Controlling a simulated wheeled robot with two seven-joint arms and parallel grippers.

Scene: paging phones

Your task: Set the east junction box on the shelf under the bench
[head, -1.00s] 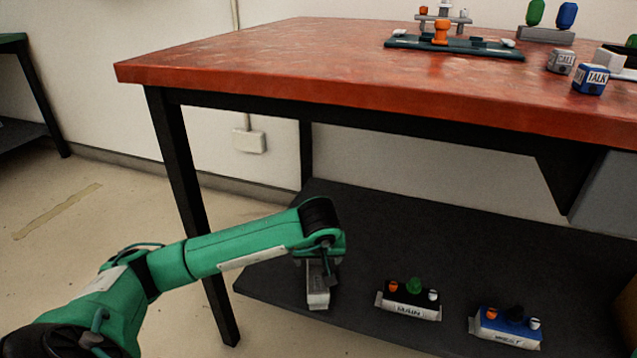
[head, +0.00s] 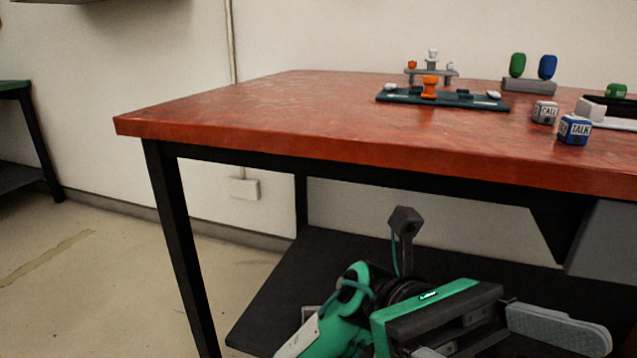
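My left gripper (head: 500,344) is large and close in the lower middle of the head view, turned to the right. One long grey finger shows at its right; only part of the other shows at the bottom edge. They stand well apart with nothing seen between them. A small pale piece (head: 311,317) shows on the dark shelf (head: 262,318) just left of my green arm; it may be part of the east junction box, but no label shows. My arm hides most of the shelf's middle, and the MAIN and WEST boxes are not visible. My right gripper is not in view.
The red bench top (head: 260,115) overhangs the shelf, with a black leg (head: 178,240) at the left. On top stand a teal board (head: 445,98), CALL (head: 545,112) and TALK (head: 574,130) cubes, and a grey stand (head: 529,86) with green and blue pieces. Floor at left is clear.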

